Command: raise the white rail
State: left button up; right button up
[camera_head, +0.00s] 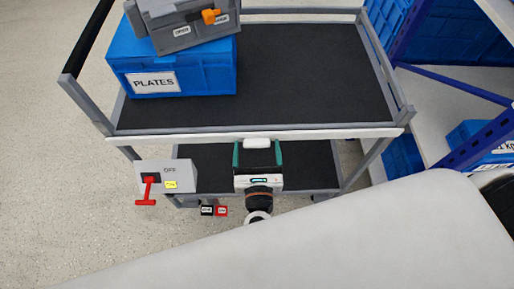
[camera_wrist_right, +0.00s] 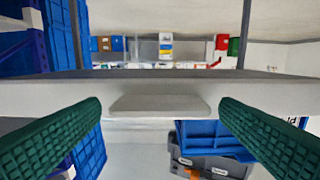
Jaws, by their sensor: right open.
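The white rail (camera_head: 340,133) runs along the near edge of the cart's upper shelf, with a small white tab (camera_head: 257,143) at its middle. In the right wrist view the rail (camera_wrist_right: 255,97) crosses the picture and the tab (camera_wrist_right: 160,104) is centred. My right gripper (camera_head: 258,149) is open, with one green finger on each side of the tab. The fingers look apart from the tab, with a gap on both sides. Contact with the rail cannot be told. My left gripper is not in view.
A blue PLATES crate (camera_head: 170,65) with a grey case (camera_head: 195,32) stands on the shelf's left. The black shelf (camera_head: 310,75) is otherwise bare. A grey switch box (camera_head: 178,176) with a red handle (camera_head: 149,190) is left of my right gripper. Blue racking (camera_head: 455,90) stands right.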

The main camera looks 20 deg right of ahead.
aim_at(257, 135)
jog(key=c, duration=1.4)
notch_tip(257, 135, up, 7)
jog(key=p, duration=0.4)
jog(key=shift+r+p, duration=0.1)
jog(key=shift+p, duration=0.2)
jog(key=shift+w, duration=0.1)
jog(key=o, duration=1.4)
